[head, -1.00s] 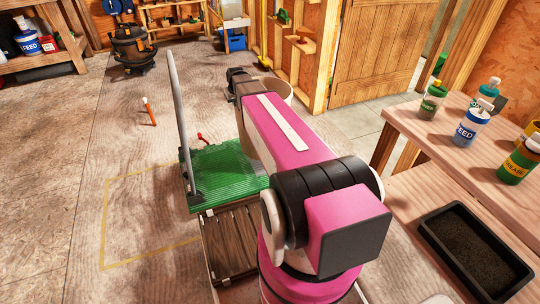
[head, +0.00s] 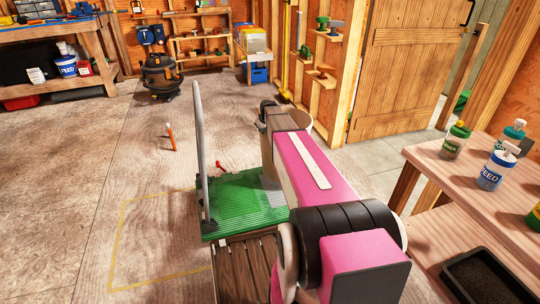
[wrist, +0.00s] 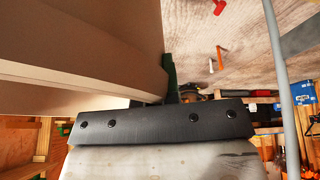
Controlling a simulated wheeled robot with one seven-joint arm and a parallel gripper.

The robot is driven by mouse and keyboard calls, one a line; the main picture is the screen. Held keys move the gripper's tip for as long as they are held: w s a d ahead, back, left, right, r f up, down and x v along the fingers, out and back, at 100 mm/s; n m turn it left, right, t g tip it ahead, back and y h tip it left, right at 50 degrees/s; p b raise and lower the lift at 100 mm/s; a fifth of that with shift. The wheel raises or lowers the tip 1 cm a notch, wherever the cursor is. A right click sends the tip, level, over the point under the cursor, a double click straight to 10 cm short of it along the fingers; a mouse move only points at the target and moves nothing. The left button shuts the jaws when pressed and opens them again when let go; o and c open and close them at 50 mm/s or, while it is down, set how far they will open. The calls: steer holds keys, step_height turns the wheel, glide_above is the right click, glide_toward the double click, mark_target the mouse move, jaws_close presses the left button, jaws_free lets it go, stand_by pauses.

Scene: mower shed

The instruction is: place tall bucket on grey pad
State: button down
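The tall bucket (head: 322,122), pale beige, shows partly behind my forearm in the head view. In the wrist view the bucket (wrist: 80,45) fills the upper left, very close to the camera. My gripper (head: 268,112) is at its left side in the head view. In the wrist view a dark finger part (wrist: 172,88) shows beside the bucket's edge. The other finger is hidden, so I cannot tell whether they close on the bucket. A flat grey patch (wrist: 302,38) shows at the wrist view's upper right; I cannot tell whether it is the grey pad.
A green ribbed platform (head: 240,208) with an upright grey bar (head: 200,140) stands below my arm, near a slatted wooden piece (head: 242,262). A workbench with bottles (head: 453,140) is at right. An orange-handled tool (head: 170,135) stands on open floor at left. A yellow outline (head: 120,245) marks the floor.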

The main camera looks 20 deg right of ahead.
steer(key=s+f, duration=0.6)
steer(key=f, duration=0.2)
steer(key=shift+s+d, duration=0.2)
steer(key=shift+s, duration=0.15)
steer(key=shift+f, duration=0.1)
steer(key=c, duration=1.3)
jaws_free()
steer(key=shift+c, duration=0.2)
steer(key=a+v, duration=0.1)
steer(key=v, duration=1.1)
steer(key=s+a+f+m+g, duration=0.1)
steer(key=s+a, duration=0.2)
steer(key=s, duration=0.5)
steer(key=s+a+f+m+g, duration=0.1)
steer(key=s+a+g, duration=0.1)
steer(key=s, duration=0.6)
steer(key=s+a+f+m+g, duration=0.1)
steer(key=s+a, duration=0.4)
steer(key=s, duration=0.4)
steer(key=shift+g+h, duration=0.3)
steer(key=shift+h, duration=0.1)
